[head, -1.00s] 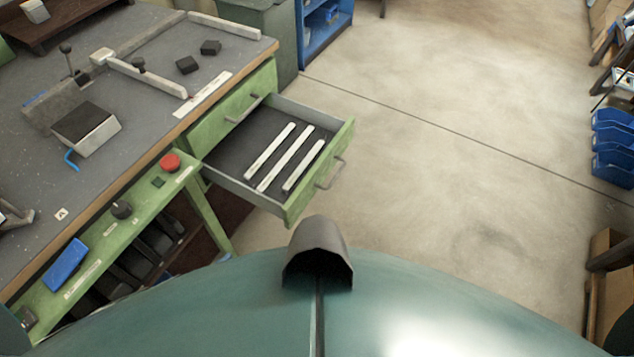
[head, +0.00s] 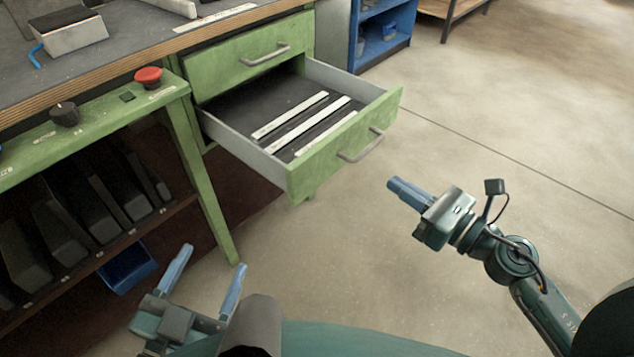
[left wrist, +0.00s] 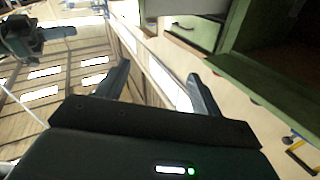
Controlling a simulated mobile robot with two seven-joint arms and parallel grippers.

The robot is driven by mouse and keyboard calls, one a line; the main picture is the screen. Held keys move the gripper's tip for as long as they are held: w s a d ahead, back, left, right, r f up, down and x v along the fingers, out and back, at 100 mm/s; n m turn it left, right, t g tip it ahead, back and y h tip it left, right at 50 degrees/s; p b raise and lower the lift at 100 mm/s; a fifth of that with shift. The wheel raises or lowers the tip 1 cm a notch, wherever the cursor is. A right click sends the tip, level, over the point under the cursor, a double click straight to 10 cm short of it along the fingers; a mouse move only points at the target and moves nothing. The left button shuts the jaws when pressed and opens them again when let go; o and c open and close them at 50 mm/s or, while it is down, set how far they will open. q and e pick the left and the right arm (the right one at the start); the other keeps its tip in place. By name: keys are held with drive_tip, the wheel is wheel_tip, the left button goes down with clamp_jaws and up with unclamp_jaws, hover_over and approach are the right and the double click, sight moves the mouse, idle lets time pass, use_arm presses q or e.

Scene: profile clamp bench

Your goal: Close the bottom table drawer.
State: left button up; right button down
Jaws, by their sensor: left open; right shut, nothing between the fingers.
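The bottom table drawer (head: 345,155) is green with a grey metal handle (head: 360,146). It stands pulled out from the green bench, below a shut upper drawer (head: 250,56). Several pale strips (head: 308,124) lie on its dark floor. My left gripper (head: 208,268) is open and empty, low in front of the bench and to the left of the drawer. It also shows in the left wrist view (left wrist: 160,88) with its fingers apart. My right gripper (head: 394,184) is shut and empty, to the right of the drawer handle and apart from it.
A red button (head: 148,76) and a black knob (head: 64,113) sit on the bench's green front rail. A blue cabinet (head: 384,35) stands behind. The floor (head: 500,120) right of the drawer is clear.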

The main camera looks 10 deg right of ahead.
drive_tip(key=f+n, duration=0.1)
drive_tip(key=n, duration=0.1)
drive_tip(key=p, duration=0.2)
approach(323, 148)
drive_tip(key=shift+g+y, duration=0.3)
drive_tip(key=shift+g, duration=0.1)
drive_tip(key=x, duration=0.5)
drive_tip(key=shift+w+d+r, duration=0.1)
drive_tip(key=shift+w, duration=0.35)
use_arm(q)
drive_tip(key=shift+s+a+f+n+g+y, duration=0.1)
drive_tip(key=shift+a+f+n+g+y, duration=0.2)
drive_tip(key=shift+a+n+y, duration=0.15)
use_arm(e)
drive_tip(key=shift+w+a, duration=0.4)
drive_tip(key=shift+w, duration=0.1)
use_arm(q)
drive_tip(key=shift+r, duration=0.1)
